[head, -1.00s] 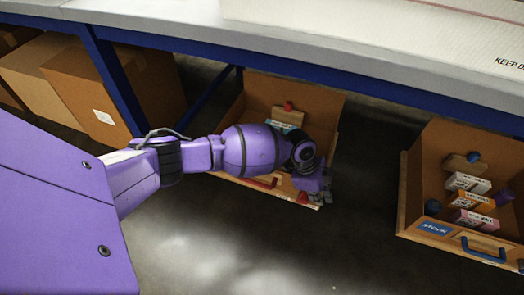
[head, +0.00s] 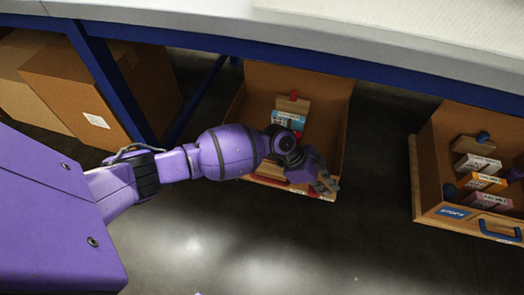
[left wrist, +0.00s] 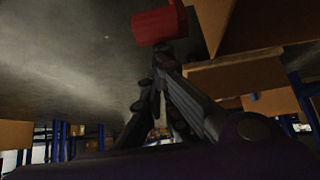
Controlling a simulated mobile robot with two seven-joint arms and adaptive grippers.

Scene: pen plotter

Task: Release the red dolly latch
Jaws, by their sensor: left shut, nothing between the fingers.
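My left gripper (head: 328,186) is at the front right corner of the left wooden crate (head: 325,110), which has a red handle (head: 270,180). Its fingers are shut and empty. In the left wrist view, a red block-like part (left wrist: 160,25), likely the latch, is just beyond the fingertips (left wrist: 158,62); I cannot tell whether they touch it. In the head view the latch is hidden behind my gripper and wrist. My right gripper is not in view.
Inside the left crate are a red knob (head: 293,95) and a blue-and-white box (head: 288,121). The right crate (head: 428,185) has a blue handle (head: 498,232) and several small boxes. A blue-framed table (head: 350,68) overhangs both. Floor in front is clear.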

